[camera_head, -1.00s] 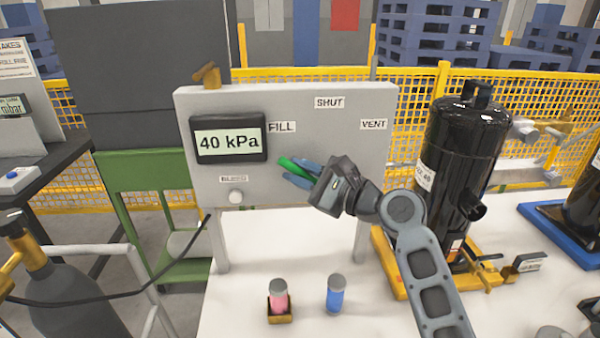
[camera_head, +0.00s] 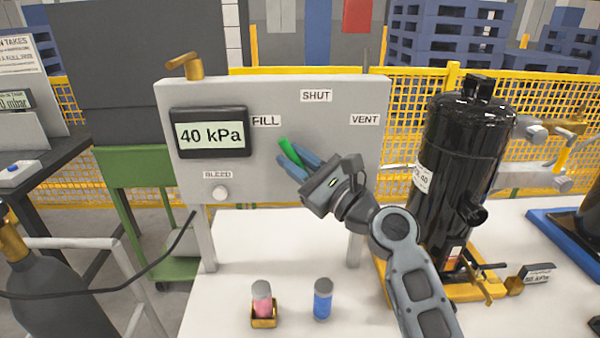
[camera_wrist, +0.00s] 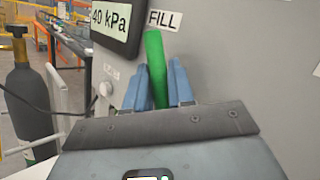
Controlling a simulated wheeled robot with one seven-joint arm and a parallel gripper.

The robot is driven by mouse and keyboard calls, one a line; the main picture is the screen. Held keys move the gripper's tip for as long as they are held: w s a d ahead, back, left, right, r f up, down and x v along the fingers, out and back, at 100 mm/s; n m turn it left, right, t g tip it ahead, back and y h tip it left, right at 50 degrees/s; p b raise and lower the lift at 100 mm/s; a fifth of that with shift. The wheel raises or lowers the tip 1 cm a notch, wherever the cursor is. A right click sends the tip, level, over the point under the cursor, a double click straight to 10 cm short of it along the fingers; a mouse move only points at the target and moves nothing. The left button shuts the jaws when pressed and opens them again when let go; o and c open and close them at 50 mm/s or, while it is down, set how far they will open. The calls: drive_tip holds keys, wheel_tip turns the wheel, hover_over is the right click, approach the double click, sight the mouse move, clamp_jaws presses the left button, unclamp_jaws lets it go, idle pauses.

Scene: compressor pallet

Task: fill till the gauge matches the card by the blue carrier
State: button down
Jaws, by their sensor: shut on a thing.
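My gripper (camera_head: 290,155) is shut on the green valve handle (camera_head: 287,149) at the front of the grey panel (camera_head: 350,95). In the wrist view the green handle (camera_wrist: 156,68) stands between the blue fingers, leaning slightly left, its tip just below the FILL label (camera_wrist: 164,20). The handle's pivot is hidden by my gripper. The gauge (camera_head: 210,135) reads 40 kPa. The blue carrier (camera_head: 560,230) is at the right edge with a black vessel on it. A small card (camera_head: 538,273) stands between it and the yellow carrier (camera_head: 470,295); its figures are too small to read surely.
A tall black vessel (camera_head: 460,160) stands on the yellow carrier, right of my arm. A pink canister (camera_head: 263,300) in a brass holder and a blue canister (camera_head: 322,298) stand on the white table below the panel. A BLEED knob (camera_head: 221,193) sits under the gauge.

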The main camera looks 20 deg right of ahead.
drive_tip(key=d+m+t+b, duration=0.1)
drive_tip(key=m+b, duration=0.1)
drive_tip(key=d+m+t+h+b, duration=0.1)
drive_tip(key=m+b, duration=0.1)
drive_tip(key=b, duration=0.1)
drive_tip(key=s+d+m+t+h+b, duration=0.1)
drive_tip(key=t+b, duration=0.1)
drive_tip(key=shift+r+m, duration=0.2)
drive_tip(key=shift+m, duration=0.2)
drive_tip(key=shift+s+d+r+m+t+h+b, duration=0.1)
drive_tip(key=shift+d+r+m+t+h+b, duration=0.15)
drive_tip(key=shift+m+t+h+b, duration=0.35)
drive_tip(key=c, duration=1.3)
unclamp_jaws()
drive_tip(key=shift+c, duration=0.2)
drive_tip(key=b+v, duration=0.2)
drive_tip(key=v, duration=0.6)
